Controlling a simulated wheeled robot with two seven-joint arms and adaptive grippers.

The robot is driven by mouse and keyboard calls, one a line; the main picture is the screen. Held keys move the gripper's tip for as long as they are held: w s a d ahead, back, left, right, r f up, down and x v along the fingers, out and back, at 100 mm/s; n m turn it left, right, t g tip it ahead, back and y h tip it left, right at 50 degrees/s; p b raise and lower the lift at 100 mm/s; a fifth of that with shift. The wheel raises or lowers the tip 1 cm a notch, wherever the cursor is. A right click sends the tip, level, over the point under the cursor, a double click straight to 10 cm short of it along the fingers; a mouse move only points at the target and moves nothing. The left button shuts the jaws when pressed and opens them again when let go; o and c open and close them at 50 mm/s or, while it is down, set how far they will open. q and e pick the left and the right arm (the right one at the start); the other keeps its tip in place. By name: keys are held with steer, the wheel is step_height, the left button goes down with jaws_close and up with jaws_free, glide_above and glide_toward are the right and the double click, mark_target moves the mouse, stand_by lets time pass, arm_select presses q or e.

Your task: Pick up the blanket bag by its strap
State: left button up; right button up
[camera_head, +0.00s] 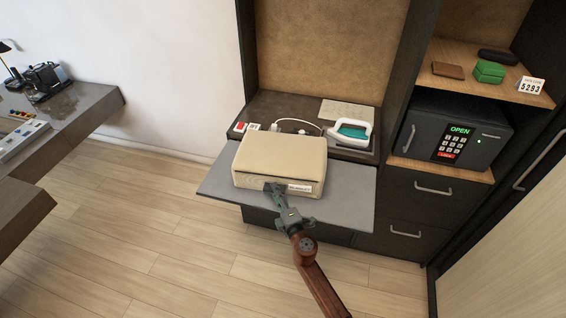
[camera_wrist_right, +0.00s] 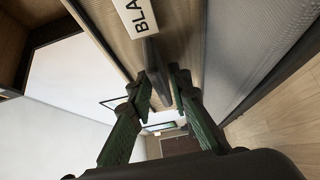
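The blanket bag (camera_head: 281,162) is a beige, box-like bag lying flat on a grey pull-out shelf (camera_head: 348,208). A white label is on its front side; part of the label, reading "BLA", shows large in the right wrist view (camera_wrist_right: 134,14). A dark strap (camera_wrist_right: 153,52) sits beside the label on that side. My right gripper (camera_head: 276,189) is at the front of the bag, by the strap. In the wrist view its green fingers (camera_wrist_right: 161,85) stand apart, with the strap's end close to or between the tips; contact is unclear. My left gripper is out of view.
Behind the bag, a teal and white iron (camera_head: 352,131) and a white cable lie on the dark counter. A safe (camera_head: 450,133) stands to the right, above drawers. A desk (camera_head: 60,118) is at the far left. The floor between is clear.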

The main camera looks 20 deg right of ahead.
steer(key=shift+c, duration=0.7)
jaws_close()
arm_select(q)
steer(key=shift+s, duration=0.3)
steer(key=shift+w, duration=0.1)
arm_select(e)
steer(key=shift+r, duration=0.15)
